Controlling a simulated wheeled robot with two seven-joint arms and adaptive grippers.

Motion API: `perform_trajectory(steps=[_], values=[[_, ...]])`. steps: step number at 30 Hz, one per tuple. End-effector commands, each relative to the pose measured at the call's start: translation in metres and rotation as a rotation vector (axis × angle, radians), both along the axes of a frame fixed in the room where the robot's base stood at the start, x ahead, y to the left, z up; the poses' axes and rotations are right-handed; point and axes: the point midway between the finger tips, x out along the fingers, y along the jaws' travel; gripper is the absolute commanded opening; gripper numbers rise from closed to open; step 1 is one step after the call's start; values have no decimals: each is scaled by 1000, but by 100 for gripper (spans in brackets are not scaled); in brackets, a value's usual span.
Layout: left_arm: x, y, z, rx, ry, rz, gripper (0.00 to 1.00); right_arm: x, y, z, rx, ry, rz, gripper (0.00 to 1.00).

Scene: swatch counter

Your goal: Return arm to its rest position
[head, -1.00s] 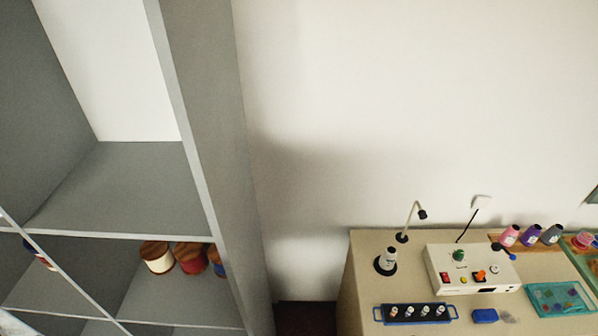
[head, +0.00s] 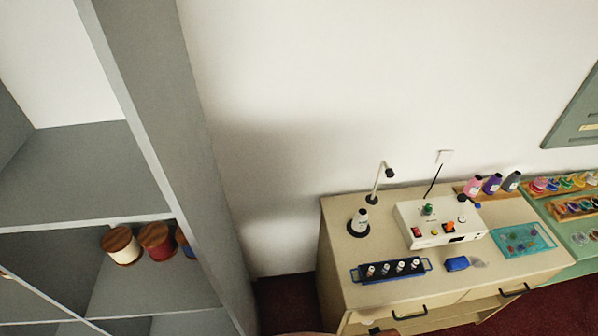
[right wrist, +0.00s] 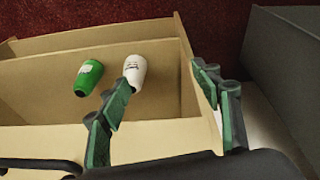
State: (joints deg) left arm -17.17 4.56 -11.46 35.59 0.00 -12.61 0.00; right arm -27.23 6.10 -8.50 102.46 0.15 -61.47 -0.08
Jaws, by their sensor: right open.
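My right gripper (right wrist: 165,92) shows in the right wrist view, with its two dark green-padded fingers spread apart and nothing held between them. It is over an open tan drawer or compartment (right wrist: 55,148). Inside lie a green bottle (right wrist: 89,77) and a white bottle (right wrist: 135,70). The left fingertip overlaps the white bottle's lower end in the picture; I cannot tell whether they touch. The right finger is by the compartment's right wall. Neither gripper shows in the head view.
A tan counter (head: 339,220) carries a white control box (head: 410,214), a blue vial rack (head: 363,278) and a teal tray (head: 510,255). A grey shelf unit (head: 80,168) with thread spools (head: 121,244) stands left.

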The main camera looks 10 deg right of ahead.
Motion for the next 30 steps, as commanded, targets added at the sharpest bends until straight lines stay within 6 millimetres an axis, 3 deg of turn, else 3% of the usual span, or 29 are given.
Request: perform_trajectory(steps=[1,6,12,15,18,22,30], values=[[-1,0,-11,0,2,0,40,-10,2,-41,2,23,6,58],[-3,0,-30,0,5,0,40,-51,5,-146,8,63,24,58],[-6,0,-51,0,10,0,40,-122,8,-246,13,112,47,58],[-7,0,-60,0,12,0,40,-158,7,-281,14,131,58,58],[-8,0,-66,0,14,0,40,-189,6,-303,15,146,67,58],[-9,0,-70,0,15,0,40,-214,5,-317,16,157,74,58],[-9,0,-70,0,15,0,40,-223,5,-319,16,160,76,58]])
